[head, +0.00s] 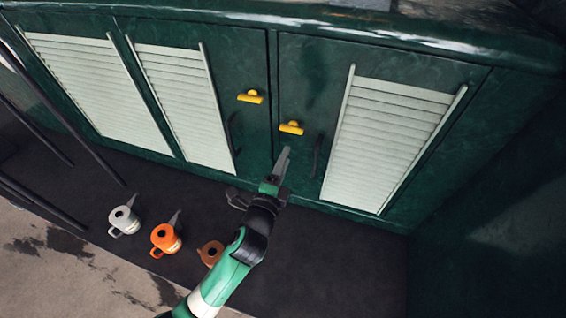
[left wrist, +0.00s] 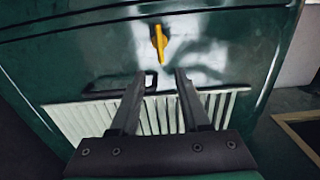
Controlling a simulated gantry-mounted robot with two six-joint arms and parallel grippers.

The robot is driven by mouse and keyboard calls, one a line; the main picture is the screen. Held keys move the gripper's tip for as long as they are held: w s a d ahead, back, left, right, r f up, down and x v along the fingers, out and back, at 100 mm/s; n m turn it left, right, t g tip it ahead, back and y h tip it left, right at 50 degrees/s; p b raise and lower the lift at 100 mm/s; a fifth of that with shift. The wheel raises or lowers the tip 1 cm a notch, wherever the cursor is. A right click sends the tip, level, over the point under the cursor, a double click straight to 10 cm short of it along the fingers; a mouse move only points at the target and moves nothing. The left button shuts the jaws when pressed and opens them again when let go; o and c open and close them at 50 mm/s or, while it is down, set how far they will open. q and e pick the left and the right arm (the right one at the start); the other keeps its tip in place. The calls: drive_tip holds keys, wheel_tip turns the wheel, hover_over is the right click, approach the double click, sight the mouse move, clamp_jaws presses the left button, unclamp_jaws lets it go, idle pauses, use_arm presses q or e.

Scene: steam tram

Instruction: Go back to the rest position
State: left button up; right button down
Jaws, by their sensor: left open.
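My left gripper (head: 284,158) is in front of the green cabinet's doors, just below the yellow latch (head: 291,127) on the right door (head: 315,100). In the left wrist view its two fingers (left wrist: 159,74) are apart with nothing between them. A yellow latch (left wrist: 158,42) shows beyond the fingertips there, apart from them. Another yellow latch (head: 250,96) is on the door to the left. The doors look shut. My right gripper is in neither view.
A white can (head: 123,220), an orange can (head: 165,238) and a brownish-orange can (head: 211,253) stand on the dark floor left of my arm. The doors carry dark handles (head: 317,156) and pale louvred panels (head: 385,135). Dark floor (head: 340,260) right of my arm is clear.

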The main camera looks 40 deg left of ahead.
use_arm(q)
drive_tip(key=shift+s+d, duration=0.2)
drive_tip(key=shift+s, duration=0.3)
drive_tip(key=d+r+n+t+p, duration=0.1)
drive_tip(key=d+r+n+t, duration=0.15)
drive_tip(key=r, duration=1.35)
drive_tip(key=d+r+n+t, duration=0.2)
drive_tip(key=r+n+t, duration=0.15)
drive_tip(key=r, duration=1.15)
drive_tip(key=s+d+r+n+t+h, duration=0.2)
drive_tip(key=s+d+r+n+h, duration=0.1)
drive_tip(key=r, duration=0.4)
drive_tip(key=s+d+r+n+t+h, duration=0.3)
drive_tip(key=s+d+r+h, duration=0.2)
drive_tip(key=s+r+h, duration=0.1)
drive_tip(key=shift+s+r+h, duration=0.4)
drive_tip(key=shift+s+r, duration=0.1)
drive_tip(key=shift+s, duration=0.15)
